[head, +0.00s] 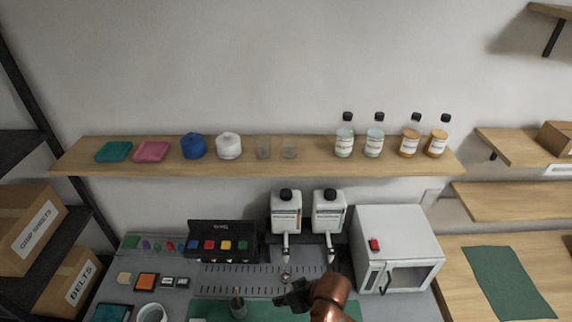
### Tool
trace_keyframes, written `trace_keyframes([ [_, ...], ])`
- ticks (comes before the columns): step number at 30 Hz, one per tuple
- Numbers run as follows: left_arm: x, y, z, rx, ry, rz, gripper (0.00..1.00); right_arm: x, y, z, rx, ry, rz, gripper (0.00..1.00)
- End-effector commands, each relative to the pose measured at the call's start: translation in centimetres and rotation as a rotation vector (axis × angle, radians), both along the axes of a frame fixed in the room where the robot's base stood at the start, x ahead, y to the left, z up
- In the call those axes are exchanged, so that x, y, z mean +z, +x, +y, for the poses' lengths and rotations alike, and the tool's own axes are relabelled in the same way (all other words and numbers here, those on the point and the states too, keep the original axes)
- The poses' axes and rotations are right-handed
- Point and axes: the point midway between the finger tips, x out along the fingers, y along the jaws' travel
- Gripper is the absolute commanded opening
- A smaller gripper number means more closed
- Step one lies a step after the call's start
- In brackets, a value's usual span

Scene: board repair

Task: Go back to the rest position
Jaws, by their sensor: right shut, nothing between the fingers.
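My right gripper (291,297) shows at the bottom middle of the head view, dark, at the end of a copper-coloured arm link. It is shut and empty. It is over the front of the workbench, near the green mat (205,311) and a small grey pot with a stick in it (238,308). My left gripper is not in view.
A white box oven (412,235) stands right of the gripper. Two white dispenser bottles (286,212) stand behind it. A black bin with coloured pieces (221,238) is at left. A wall shelf (310,168) holds jars and bottles. Cardboard boxes (72,280) are far left.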

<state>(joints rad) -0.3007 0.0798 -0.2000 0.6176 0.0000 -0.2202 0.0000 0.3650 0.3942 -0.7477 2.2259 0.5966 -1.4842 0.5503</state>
Motion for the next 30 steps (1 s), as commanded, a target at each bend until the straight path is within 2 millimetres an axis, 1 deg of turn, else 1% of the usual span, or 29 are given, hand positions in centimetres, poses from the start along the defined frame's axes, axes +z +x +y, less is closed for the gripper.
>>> trace_keyframes([
  [1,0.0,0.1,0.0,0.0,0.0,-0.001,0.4,-0.7,-0.4,-1.6,-0.042,0.017,0.0,0.0],
  [2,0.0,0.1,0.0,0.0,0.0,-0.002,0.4,-1.0,-0.5,-2.6,-0.066,0.021,-0.006,0.0],
  [5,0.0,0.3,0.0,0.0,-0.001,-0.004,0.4,-2.4,-1.0,-6.7,-0.154,0.015,-0.021,0.0],
  [6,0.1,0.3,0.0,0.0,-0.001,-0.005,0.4,-3.1,-1.4,-8.7,-0.192,0.005,-0.024,0.0],
  [8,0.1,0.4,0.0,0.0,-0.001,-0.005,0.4,-4.2,-2.3,-11.8,-0.254,-0.018,-0.026,0.0],
  [9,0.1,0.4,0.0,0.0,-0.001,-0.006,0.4,-5.0,-3.1,-14.0,-0.294,-0.04,-0.024,0.0],
  [11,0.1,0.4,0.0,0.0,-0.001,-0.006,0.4,-6.3,-4.6,-17.5,-0.355,-0.079,-0.018,0.0],
  [12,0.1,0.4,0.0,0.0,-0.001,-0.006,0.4,-7.1,-5.8,-19.9,-0.395,-0.109,-0.011,0.0],
  [15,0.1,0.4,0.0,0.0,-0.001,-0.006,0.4,-8.6,-8.9,-24.8,-0.471,-0.184,0.01,0.0],
  [18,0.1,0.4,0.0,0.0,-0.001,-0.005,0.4,-9.6,-11.6,-28.4,-0.524,-0.249,0.029,0.0],
  [21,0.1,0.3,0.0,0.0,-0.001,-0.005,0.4,-10.2,-14.1,-31.3,-0.563,-0.303,0.051,0.0],
  [24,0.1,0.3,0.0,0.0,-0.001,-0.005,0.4,-10.7,-16.5,-33.7,-0.594,-0.354,0.074,0.0],
  [30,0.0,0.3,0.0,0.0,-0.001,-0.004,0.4,-11.1,-21.0,-37.7,-0.646,-0.447,0.119,0.0],
])
